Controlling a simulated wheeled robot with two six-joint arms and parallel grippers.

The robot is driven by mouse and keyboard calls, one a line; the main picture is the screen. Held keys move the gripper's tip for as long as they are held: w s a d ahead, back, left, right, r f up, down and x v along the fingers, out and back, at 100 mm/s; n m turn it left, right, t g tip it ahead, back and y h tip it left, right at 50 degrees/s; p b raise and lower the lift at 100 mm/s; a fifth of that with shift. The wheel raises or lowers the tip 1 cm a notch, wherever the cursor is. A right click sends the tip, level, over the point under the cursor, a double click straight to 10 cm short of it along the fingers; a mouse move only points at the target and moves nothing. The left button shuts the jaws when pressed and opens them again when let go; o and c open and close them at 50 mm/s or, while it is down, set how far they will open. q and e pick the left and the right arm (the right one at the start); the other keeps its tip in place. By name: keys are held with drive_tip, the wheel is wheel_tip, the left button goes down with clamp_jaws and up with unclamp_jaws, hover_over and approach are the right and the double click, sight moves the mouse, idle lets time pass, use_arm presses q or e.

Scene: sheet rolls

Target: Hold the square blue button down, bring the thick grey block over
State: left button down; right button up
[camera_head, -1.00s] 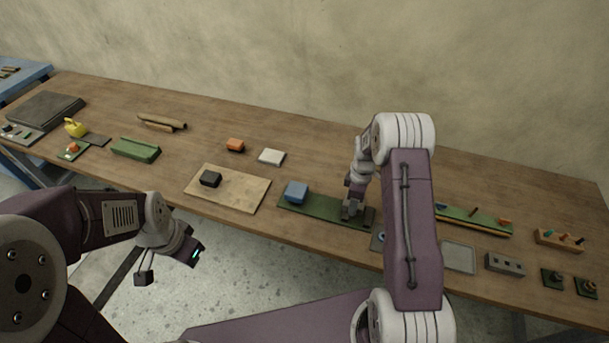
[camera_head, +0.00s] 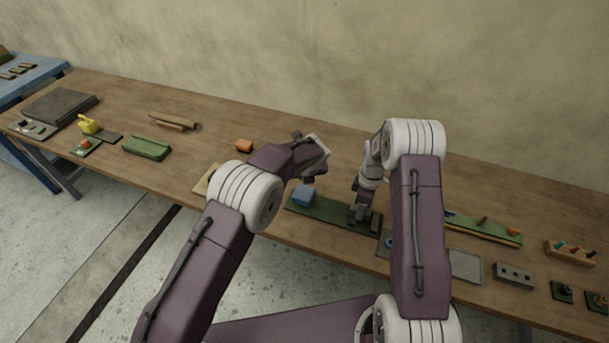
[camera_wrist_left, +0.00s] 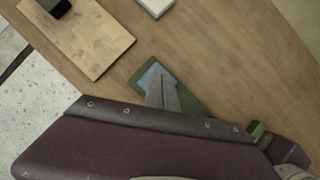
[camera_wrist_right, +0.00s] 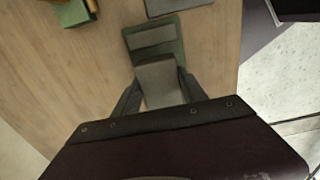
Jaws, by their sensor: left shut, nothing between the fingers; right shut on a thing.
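The square blue button (camera_head: 303,196) sits at the left end of a long green board (camera_head: 326,211). My left gripper (camera_head: 309,179) is shut and empty, pointing down over the button. In the left wrist view its closed fingertips (camera_wrist_left: 156,74) overlap the blue button (camera_wrist_left: 149,80); I cannot tell whether they touch. My right gripper (camera_head: 358,214) is at the board's right part. In the right wrist view the thick grey block (camera_wrist_right: 160,84) is shut between its fingers. Whether the block is lifted is unclear. A flat grey piece (camera_wrist_right: 153,37) lies beyond it on the board.
A pale wooden board (camera_wrist_left: 83,38) with a black block (camera_wrist_left: 54,7) lies left of the button. A white slab (camera_wrist_left: 155,5) and orange block (camera_head: 244,146) lie behind. A grey tray (camera_head: 466,266) and drilled grey block (camera_head: 514,275) are at right.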

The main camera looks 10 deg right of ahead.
use_arm(q)
drive_tip(key=shift+d+f, duration=0.2)
drive_tip(key=shift+f, duration=2)
drive_tip(key=shift+s+f, duration=0.1)
